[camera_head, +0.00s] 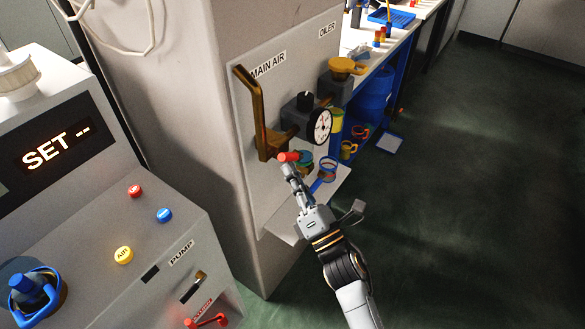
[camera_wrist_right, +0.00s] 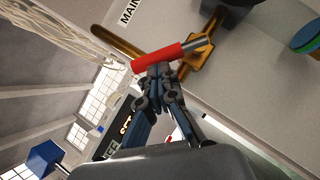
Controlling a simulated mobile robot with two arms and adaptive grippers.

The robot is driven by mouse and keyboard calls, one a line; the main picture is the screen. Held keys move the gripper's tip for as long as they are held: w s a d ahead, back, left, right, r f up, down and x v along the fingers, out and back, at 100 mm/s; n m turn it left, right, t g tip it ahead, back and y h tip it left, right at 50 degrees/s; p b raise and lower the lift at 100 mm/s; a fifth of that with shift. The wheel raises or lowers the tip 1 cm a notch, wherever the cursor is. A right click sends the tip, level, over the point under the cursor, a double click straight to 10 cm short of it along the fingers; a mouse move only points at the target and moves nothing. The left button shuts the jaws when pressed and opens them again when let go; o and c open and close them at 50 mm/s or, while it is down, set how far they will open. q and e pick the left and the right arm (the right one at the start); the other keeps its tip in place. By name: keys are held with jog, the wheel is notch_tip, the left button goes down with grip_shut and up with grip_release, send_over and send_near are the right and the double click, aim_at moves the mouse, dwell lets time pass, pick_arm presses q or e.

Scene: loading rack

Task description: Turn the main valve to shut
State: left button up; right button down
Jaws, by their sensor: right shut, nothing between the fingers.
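The main air valve shows in the camera_head view as a brass-brown lever (camera_head: 254,100) on the grey panel under the "MAIN AIR" label. Its long part stands upright, and a red grip (camera_head: 289,156) sticks out at its lower end. In the wrist view the red grip (camera_wrist_right: 158,58) lies across the picture, with a bare metal end against the brass part (camera_wrist_right: 188,68). My right gripper (camera_head: 288,170) is shut and empty, its tips right at the red grip. Whether they touch it I cannot tell. My left gripper is not in view.
A round gauge (camera_head: 320,126) sits right of the lever, with a yellow-topped oiler (camera_head: 345,68) beyond. A small shelf (camera_head: 338,186) with coloured rings is below. A console (camera_head: 150,235) with buttons and a "PUMP" panel stands at left.

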aim_at(297, 160)
jog(key=r+m+h+p, duration=0.2)
jog(key=m+p, duration=0.2)
jog(key=shift+w+d+r+m+g+h+p, duration=0.15)
jog(key=shift+w+r+m+g+h+p, duration=0.15)
jog(key=shift+r+m+h+p, duration=0.1)
jog(key=shift+w+d+r+m+h+p, duration=0.3)
jog(key=shift+m+p, duration=0.3)
jog(key=shift+p, duration=0.1)
jog(key=shift+w+d+r, duration=0.3)
jog(key=shift+w+r, duration=0.05)
jog(key=shift+w, duration=0.1)
jog(key=shift+w+r, duration=0.1)
